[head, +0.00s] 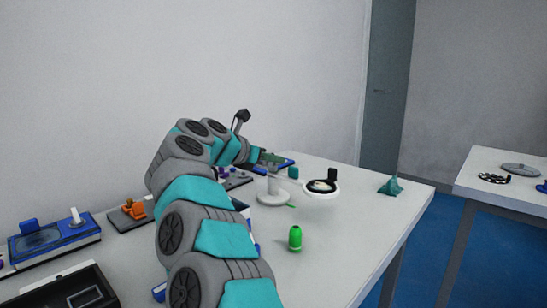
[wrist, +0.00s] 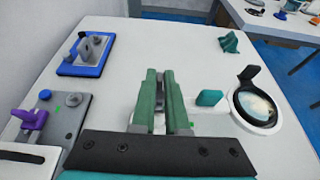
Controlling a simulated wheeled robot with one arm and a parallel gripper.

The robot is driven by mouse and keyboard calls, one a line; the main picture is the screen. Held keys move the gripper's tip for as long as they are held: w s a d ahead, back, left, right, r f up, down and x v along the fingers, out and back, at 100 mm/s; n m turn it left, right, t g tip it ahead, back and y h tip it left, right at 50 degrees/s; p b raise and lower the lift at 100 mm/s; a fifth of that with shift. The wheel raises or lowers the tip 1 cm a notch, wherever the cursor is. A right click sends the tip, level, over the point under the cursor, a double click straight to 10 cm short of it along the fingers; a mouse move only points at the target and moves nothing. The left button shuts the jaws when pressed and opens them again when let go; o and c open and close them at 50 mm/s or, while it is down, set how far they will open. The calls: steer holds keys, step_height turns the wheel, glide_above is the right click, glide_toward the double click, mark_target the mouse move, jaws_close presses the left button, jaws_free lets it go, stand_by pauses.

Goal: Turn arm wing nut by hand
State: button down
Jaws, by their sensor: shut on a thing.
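The facial machine has a pale round base and post (head: 272,196) on the table. Its white arm leads right to a ring-shaped lamp head (head: 332,193), which also shows at the right of the wrist view (wrist: 277,121). A teal upright piece (wrist: 209,98) stands on the arm between my gripper and the lamp head. My gripper (wrist: 160,74) has green fingers. It is above the post end of the arm, its fingers close together with a narrow gap. It is shut on what appears to be the arm wing nut, which the fingers almost wholly hide.
A blue device (wrist: 86,53) lies at the far left in the wrist view, with a grey panel and purple lever (wrist: 33,117) nearer. A green bottle (head: 295,238) stands in front of the machine.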

steer(key=shift+r, duration=0.2)
steer(key=c, duration=0.9)
jaws_free()
steer(key=shift+f, duration=0.15)
steer(key=shift+b+v, duration=0.65)
steer(key=shift+v, duration=3.25)
